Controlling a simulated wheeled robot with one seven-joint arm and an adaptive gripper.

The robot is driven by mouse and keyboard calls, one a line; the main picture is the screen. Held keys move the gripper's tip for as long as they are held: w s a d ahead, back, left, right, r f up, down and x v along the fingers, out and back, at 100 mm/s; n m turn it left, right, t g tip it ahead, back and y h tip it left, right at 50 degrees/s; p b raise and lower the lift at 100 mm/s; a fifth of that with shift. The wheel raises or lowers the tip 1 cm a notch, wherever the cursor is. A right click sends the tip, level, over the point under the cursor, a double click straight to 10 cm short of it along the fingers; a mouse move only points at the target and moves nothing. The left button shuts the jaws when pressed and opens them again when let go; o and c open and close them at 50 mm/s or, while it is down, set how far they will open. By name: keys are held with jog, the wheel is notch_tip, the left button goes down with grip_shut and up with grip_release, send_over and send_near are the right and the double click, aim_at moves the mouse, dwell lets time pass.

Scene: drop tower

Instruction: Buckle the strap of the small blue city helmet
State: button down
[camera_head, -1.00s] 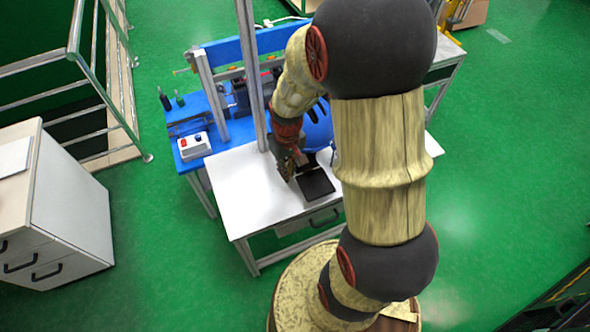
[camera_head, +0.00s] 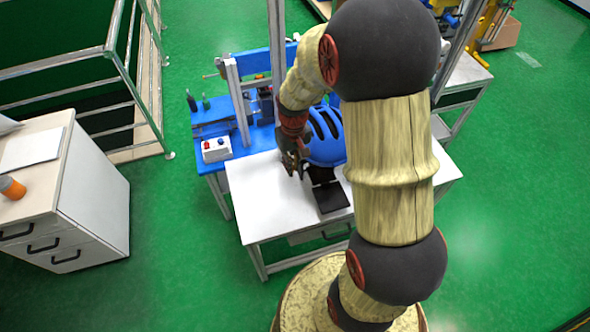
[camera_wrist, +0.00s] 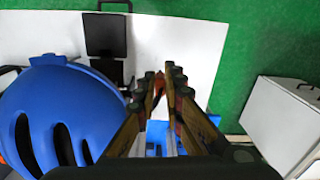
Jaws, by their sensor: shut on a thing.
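The blue helmet (camera_head: 326,138) rests over a black stand on the white table, partly hidden by my arm in the head view. In the wrist view the helmet (camera_wrist: 75,100) fills the left side, with dark vents. My gripper (camera_head: 291,163) is low beside the helmet's left side in the head view. In the wrist view my gripper (camera_wrist: 166,82) has its fingers close together, just right of the helmet. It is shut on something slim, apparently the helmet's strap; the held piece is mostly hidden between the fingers. The buckle halves cannot be made out.
The black stand plate (camera_head: 331,197) lies on the white table (camera_head: 262,207). A blue bench with a control box (camera_head: 216,149) and a metal post (camera_head: 276,60) stand behind. A drawer cabinet (camera_head: 85,210) is at the left. The table's left front is clear.

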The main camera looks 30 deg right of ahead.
jog(key=shift+w+d+r+p, duration=0.85)
jog(key=shift+w+r, duration=0.3)
jog(key=shift+w, duration=0.05)
jog(key=shift+w+d+r+p, duration=0.8)
jog(key=shift+w+d+r, duration=0.05)
jog(key=shift+w+r, duration=0.3)
jog(key=shift+w+d+r+p, duration=0.85)
jog(key=shift+w+r, duration=0.25)
jog(key=shift+w, duration=0.1)
jog(key=shift+f+b, duration=0.55)
jog(key=shift+f, duration=0.35)
jog(key=shift+f, duration=0.5)
jog(key=shift+f+b, duration=0.85)
jog(key=shift+f, duration=0.35)
jog(key=shift+f, duration=0.15)
jog(key=c, duration=1.8)
grip_release()
notch_tip(320, 180, up, 12)
jog(key=shift+d+f, duration=0.1)
